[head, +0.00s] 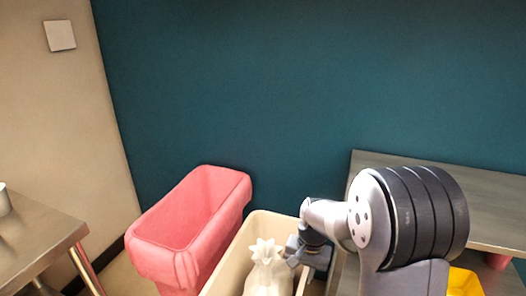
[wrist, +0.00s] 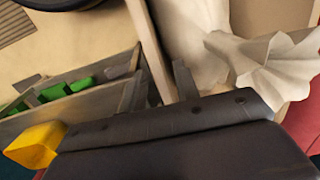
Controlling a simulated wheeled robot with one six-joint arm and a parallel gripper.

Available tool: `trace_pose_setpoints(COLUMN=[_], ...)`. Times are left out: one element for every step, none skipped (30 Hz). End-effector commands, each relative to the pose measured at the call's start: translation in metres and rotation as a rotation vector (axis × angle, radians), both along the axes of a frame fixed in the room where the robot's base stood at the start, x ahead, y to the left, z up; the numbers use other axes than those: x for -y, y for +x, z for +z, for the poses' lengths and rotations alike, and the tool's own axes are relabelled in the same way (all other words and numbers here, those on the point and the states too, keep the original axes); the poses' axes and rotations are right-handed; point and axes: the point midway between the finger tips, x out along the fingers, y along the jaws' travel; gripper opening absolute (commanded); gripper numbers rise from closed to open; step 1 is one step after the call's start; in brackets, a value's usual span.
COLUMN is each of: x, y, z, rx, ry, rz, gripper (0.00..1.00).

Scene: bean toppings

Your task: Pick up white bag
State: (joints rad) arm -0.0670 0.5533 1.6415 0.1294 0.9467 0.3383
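The white bag (head: 268,272), with a gathered, ruffled top, stands in a beige bin (head: 234,244) at the lower middle of the head view. Its lower part is cut off by the frame edge. My gripper (head: 307,262) is just right of the bag, near the bin's right side. In the wrist view the bag's crumpled top (wrist: 262,58) is at upper right, beyond the gripper body. Two short fingers of my gripper (wrist: 158,72) stand apart, with the bin's rim showing between them. They do not hold the bag.
A pink-red bin (head: 192,222) stands left of the beige bin. A steel table (head: 30,237) is at lower left. A grey counter (head: 490,205) is on the right, behind my arm. A yellow object (head: 463,282) is at lower right. Green items (wrist: 65,88) show in the wrist view.

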Motion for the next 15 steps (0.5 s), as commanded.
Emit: trace_pose_setpoints(x=[0.000, 0.001, 0.001, 0.001, 0.002, 0.002, 0.003, 0.003, 0.003, 0.003, 0.003, 0.003, 0.004, 0.004, 0.004], y=[0.002, 0.003, 0.004, 0.005, 0.006, 0.007, 0.007, 0.008, 0.009, 0.009, 0.009, 0.009, 0.009, 0.009, 0.009], z=[0.006, 0.007, 0.008, 0.008, 0.009, 0.009, 0.010, 0.011, 0.015, 0.019, 0.022, 0.026, 0.029, 0.032, 0.036], rx=[0.000, 0.002, 0.003, 0.005, 0.007, 0.008, 0.009, 0.011, 0.014, 0.014, 0.014, 0.014, 0.014, 0.013, 0.013], ry=[-0.008, -0.011, -0.017, -0.021, -0.026, -0.032, -0.036, -0.040, -0.040, -0.040, -0.040, -0.040, -0.040, -0.040, -0.040], rz=[0.000, 0.000, -0.001, -0.001, -0.001, -0.001, 0.000, -0.001, -0.001, -0.001, -0.001, -0.001, 0.000, 0.000, 0.000], gripper=[0.30, 0.30, 0.30, 0.30, 0.30, 0.30, 0.30, 0.30, 0.30, 0.30, 0.30, 0.30, 0.30, 0.30, 0.30])
